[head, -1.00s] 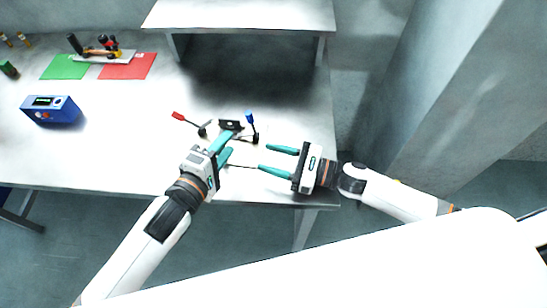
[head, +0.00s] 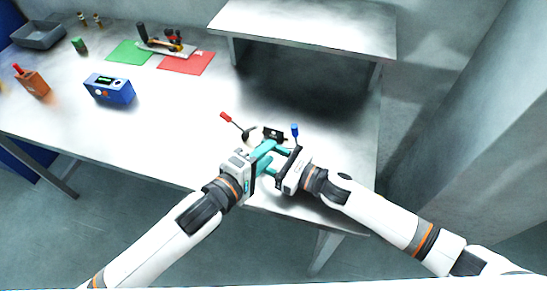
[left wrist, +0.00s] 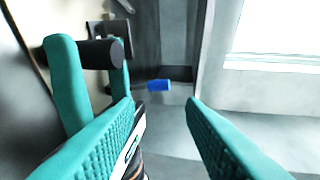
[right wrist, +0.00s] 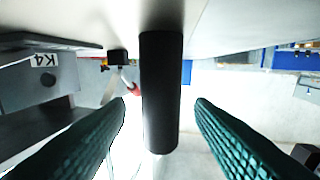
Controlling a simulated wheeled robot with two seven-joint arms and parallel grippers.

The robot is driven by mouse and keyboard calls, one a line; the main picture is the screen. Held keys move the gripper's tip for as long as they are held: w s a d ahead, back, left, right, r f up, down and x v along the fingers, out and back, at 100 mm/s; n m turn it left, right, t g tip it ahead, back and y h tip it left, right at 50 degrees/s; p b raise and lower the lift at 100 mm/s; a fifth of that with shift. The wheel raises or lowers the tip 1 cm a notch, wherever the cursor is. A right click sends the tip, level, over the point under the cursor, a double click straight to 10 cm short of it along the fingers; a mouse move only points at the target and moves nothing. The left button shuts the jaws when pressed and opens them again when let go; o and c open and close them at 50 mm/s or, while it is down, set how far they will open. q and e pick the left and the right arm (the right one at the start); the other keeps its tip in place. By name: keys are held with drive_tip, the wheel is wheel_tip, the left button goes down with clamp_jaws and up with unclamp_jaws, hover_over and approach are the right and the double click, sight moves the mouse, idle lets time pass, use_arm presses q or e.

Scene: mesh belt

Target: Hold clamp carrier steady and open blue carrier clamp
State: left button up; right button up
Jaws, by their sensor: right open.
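The clamp carrier (head: 273,132) is a dark block near the table's front edge. A red-tipped lever (head: 226,117) rises on its left and a blue-tipped lever (head: 295,131) on its right. My left gripper (head: 268,148) is at the carrier's front; its fingers are apart in the left wrist view, with the blue tip (left wrist: 158,86) beyond them. My right gripper (head: 276,160) is open, close beside the left one. In the right wrist view a black cylinder (right wrist: 160,95) stands between its fingers, with clear gaps. A K4 label (right wrist: 44,60) shows on a grey part. Contact is partly hidden.
A raised shelf (head: 305,25) stands behind the carrier. The table between is clear.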

drive_tip(key=shift+c, duration=0.3)
idle(0.6)
clamp_jaws()
idle(0.4)
idle(0.6)
